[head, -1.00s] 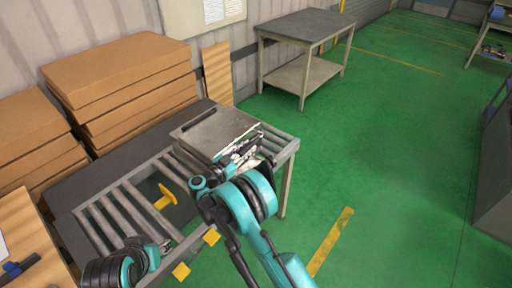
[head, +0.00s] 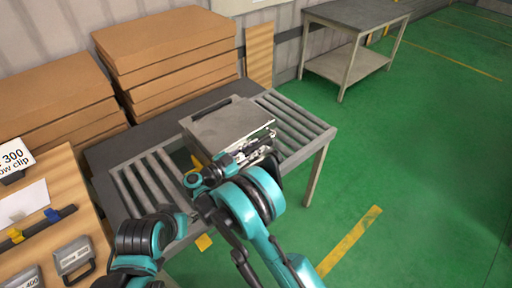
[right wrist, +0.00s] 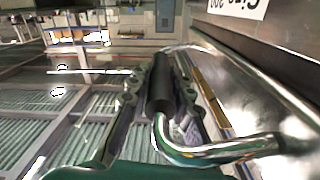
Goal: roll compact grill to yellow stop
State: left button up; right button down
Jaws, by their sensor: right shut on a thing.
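The compact grill, a flat grey metal box (head: 228,122), lies on the roller table (head: 318,130), with bare rollers on both sides of it. My right gripper (head: 258,148) is at the grill's front side. In the right wrist view its fingers (right wrist: 163,88) close around a black grip on a chrome handle (right wrist: 220,150) of the grill (right wrist: 285,65). The yellow stop (head: 197,161) shows as a sliver just left of the grill, mostly hidden by my right arm. My left gripper (head: 184,222) is low at the table's front left; its fingers are unclear.
Stacked cardboard boxes (head: 170,50) stand behind. A wooden board (head: 60,215) with grey cases and a sign is at left. A grey table (head: 355,20) stands at the back; green floor at right is free.

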jog(key=c, duration=1.3)
grip_release()
jog(key=shift+c, duration=0.2)
notch_tip(320, 180, up, 10)
